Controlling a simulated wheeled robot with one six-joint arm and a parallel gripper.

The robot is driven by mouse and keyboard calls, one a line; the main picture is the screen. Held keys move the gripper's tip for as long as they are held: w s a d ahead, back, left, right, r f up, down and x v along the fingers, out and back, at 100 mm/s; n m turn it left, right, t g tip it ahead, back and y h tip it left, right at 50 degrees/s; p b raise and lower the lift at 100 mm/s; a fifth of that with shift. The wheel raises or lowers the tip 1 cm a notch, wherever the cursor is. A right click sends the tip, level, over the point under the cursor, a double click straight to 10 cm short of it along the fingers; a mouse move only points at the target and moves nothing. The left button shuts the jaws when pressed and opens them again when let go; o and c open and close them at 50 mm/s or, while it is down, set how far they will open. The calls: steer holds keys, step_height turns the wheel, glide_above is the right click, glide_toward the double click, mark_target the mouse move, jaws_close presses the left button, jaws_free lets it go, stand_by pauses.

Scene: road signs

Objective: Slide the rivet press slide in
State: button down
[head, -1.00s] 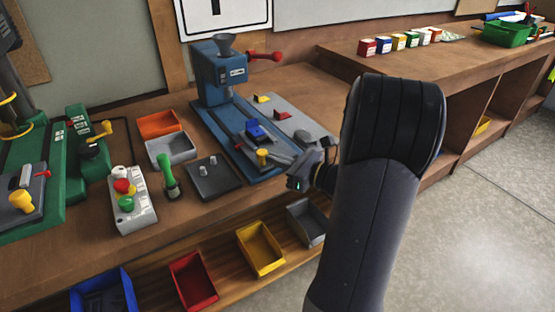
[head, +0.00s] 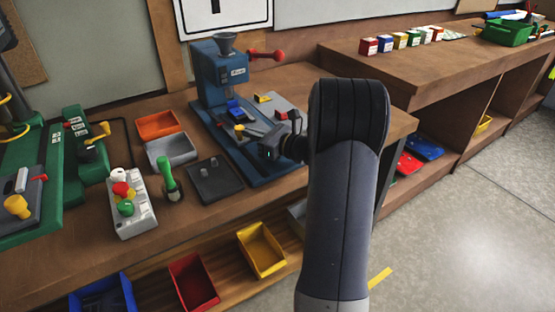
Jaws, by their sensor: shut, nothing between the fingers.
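The blue rivet press (head: 222,75) stands on the workbench, with a grey funnel on top and a red-knobbed lever at its right. Its slide, with a small blue block (head: 235,108) and a yellow knob (head: 239,129) at the front, sits on the blue base, the block close below the press head. My gripper (head: 254,138) is shut and empty just in front of the knob, at the near right. Its fingertips are small and partly hidden, so I cannot tell whether they touch the slide.
A grey plate with red and yellow blocks (head: 263,98) lies right of the slide. A dark plate with two pegs (head: 214,178), a green-handled tool (head: 169,178) and a button box (head: 133,203) are at the left. Coloured bins (head: 261,250) sit below the bench front.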

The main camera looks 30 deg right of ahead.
mark_target(243, 124)
steer(key=w, duration=0.5)
steer(key=shift+w+a, duration=0.15)
steer(key=shift+w, duration=0.05)
steer(key=shift+r, duration=0.15)
steer(key=shift+w+r, duration=0.1)
